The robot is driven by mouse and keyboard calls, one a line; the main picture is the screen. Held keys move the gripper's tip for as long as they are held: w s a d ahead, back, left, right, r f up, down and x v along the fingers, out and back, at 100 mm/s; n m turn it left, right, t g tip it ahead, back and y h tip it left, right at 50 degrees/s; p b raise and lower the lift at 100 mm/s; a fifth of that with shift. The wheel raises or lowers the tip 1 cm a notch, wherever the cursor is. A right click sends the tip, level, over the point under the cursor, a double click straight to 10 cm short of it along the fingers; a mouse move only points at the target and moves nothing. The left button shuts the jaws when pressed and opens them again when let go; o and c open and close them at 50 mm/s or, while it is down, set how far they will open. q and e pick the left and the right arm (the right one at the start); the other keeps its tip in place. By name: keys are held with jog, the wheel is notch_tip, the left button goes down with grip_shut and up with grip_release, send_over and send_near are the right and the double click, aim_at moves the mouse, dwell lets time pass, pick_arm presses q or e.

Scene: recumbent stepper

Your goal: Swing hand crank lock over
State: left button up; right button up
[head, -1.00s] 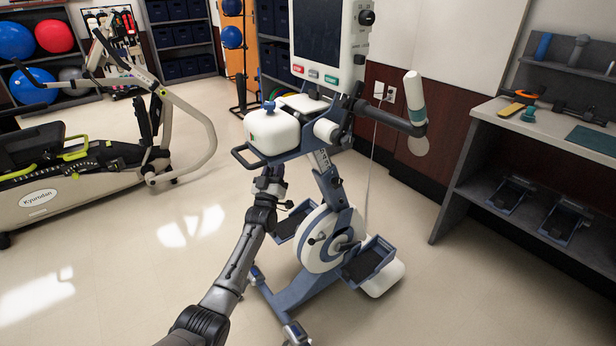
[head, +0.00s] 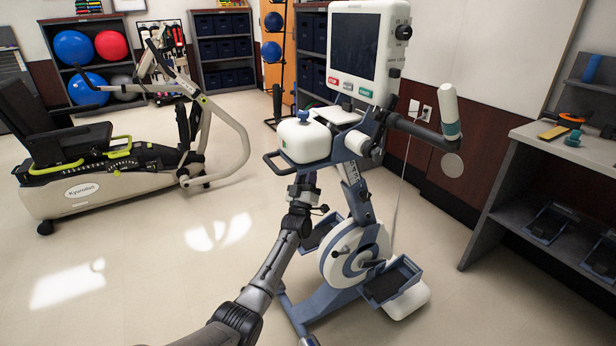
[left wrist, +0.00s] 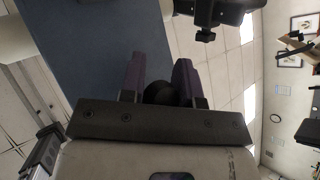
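The blue-and-white crank machine (head: 350,270) stands upright in the middle of the head view. Its white-gripped crank handle (head: 449,108) sticks up at the right. My left gripper (head: 304,182) is under the white housing (head: 305,142), at the machine's left side. In the left wrist view, its two purple-grey fingers (left wrist: 160,80) stand apart on either side of a dark rounded knob (left wrist: 160,94). I cannot tell whether they pinch it. The crank lock cannot be picked out for certain; the knob may be part of it. My right gripper is not in view.
A screen console (head: 355,45) tops the machine, and pedals (head: 392,283) sit low on it. A recumbent stepper (head: 100,180) stands at the left. A grey shelf bench (head: 500,190) is at the right. The floor between stepper and machine is clear.

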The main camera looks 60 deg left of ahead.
pick_arm(q)
jog(key=o, duration=0.5)
jog(key=shift+s+d+f+p, duration=0.2)
jog(key=shift+d+f+p, duration=0.1)
jog(key=shift+p, duration=0.1)
jog(key=shift+p+v, duration=2.1)
jog(key=shift+v, duration=4.35)
jog(key=shift+a, duration=0.1)
